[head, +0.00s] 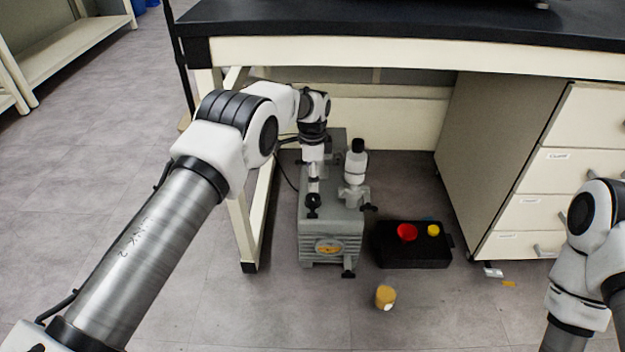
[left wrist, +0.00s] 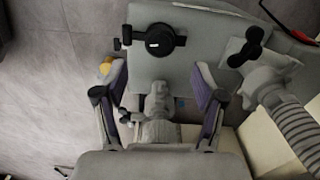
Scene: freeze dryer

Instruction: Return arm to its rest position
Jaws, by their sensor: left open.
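My left arm (head: 170,230) reaches from the lower left towards the grey pump (head: 331,228) on the floor under the bench. In the left wrist view my left gripper (left wrist: 160,76) is open, its two fingers spread apart. A light grey pump fitting (left wrist: 158,108) shows between the fingers, and I cannot tell whether they touch it. The pump body (left wrist: 165,60) with a black knob (left wrist: 160,40) lies beyond the fingertips. In the head view the left fingers are not clear. My right arm (head: 590,240) is at the right edge, with its gripper out of view.
The black benchtop (head: 400,22) overhangs the pump, and a bench leg (head: 243,230) stands to its left. A black tray (head: 415,257) with red and yellow items is right of the pump. A yellow jar (head: 385,297) stands on the floor. Drawers (head: 560,170) are at right.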

